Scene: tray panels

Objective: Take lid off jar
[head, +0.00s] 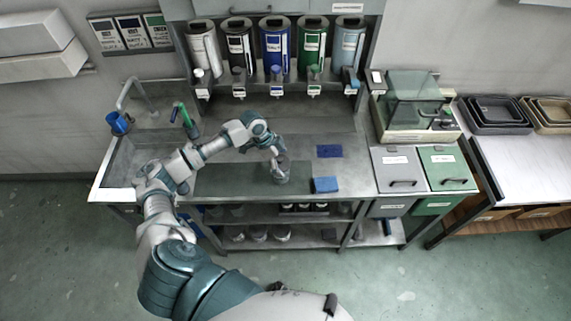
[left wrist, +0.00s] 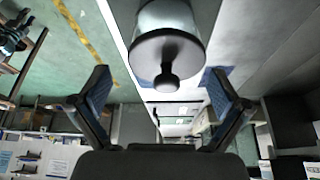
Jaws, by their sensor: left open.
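A jar (head: 281,174) stands on the metal counter (head: 225,178) near its front edge. In the left wrist view its round lid (left wrist: 168,48) shows with a dark knob (left wrist: 166,82) pointing toward my gripper. My left gripper (head: 276,152) is just above the jar in the head view. In the left wrist view the two fingers of my left gripper (left wrist: 160,100) are spread wide, with the knob between and a little beyond them. They do not appear to touch the lid. The jar's body is mostly hidden behind the lid in that view. My right gripper is not visible.
A blue block (head: 325,184) and a dark blue flat piece (head: 329,151) lie right of the jar. Several colored canisters (head: 276,50) hang above the counter's back. A sink with a blue cup (head: 118,123) is at left. Grey and green bins (head: 447,168) stand at right.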

